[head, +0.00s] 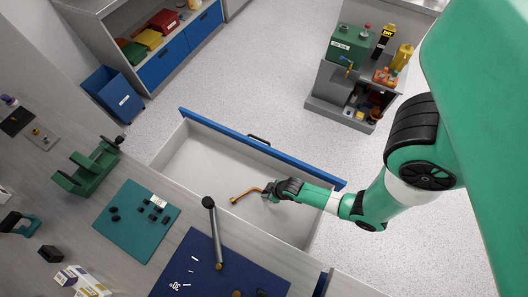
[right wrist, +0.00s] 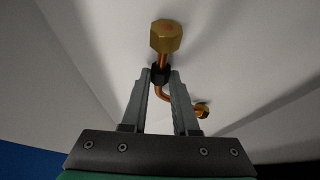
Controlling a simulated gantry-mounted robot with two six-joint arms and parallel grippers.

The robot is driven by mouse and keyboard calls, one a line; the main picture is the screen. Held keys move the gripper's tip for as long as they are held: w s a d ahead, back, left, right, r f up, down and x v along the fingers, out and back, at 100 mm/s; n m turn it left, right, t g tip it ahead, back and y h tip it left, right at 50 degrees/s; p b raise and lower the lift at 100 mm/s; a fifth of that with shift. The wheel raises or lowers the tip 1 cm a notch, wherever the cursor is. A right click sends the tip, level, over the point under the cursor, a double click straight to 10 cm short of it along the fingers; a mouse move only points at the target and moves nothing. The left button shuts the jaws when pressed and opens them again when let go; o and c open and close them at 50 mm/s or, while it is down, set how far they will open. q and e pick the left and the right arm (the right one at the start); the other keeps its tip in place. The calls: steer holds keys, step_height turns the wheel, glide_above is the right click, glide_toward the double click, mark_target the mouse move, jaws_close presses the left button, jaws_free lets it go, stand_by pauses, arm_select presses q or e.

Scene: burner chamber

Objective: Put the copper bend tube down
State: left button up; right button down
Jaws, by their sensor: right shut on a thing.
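The copper bend tube (head: 247,194) is a thin bent copper pipe with brass hex nuts at its ends. In the head view it is over the open white drawer (head: 190,160). My right gripper (head: 270,190) is shut on the tube. In the right wrist view the fingertips (right wrist: 160,76) grip the tube (right wrist: 164,92) just below the large brass nut, and the bend runs down to a second nut at the right. The drawer's pale inside fills the background there. I cannot tell whether the tube touches the drawer floor. My left gripper is not in view.
The drawer's blue front (head: 230,140) stands out over the floor. The workbench holds a teal mat (head: 125,225) with small black parts, a dark blue mat (head: 200,265) and a green vise (head: 85,170). A grey cart (head: 320,100) stands at the back right. The drawer's left part is bare.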

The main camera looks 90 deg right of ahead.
steer(key=shift+f, duration=0.25)
steer(key=c, duration=0.7)
jaws_free()
steer(key=shift+r, duration=0.1)
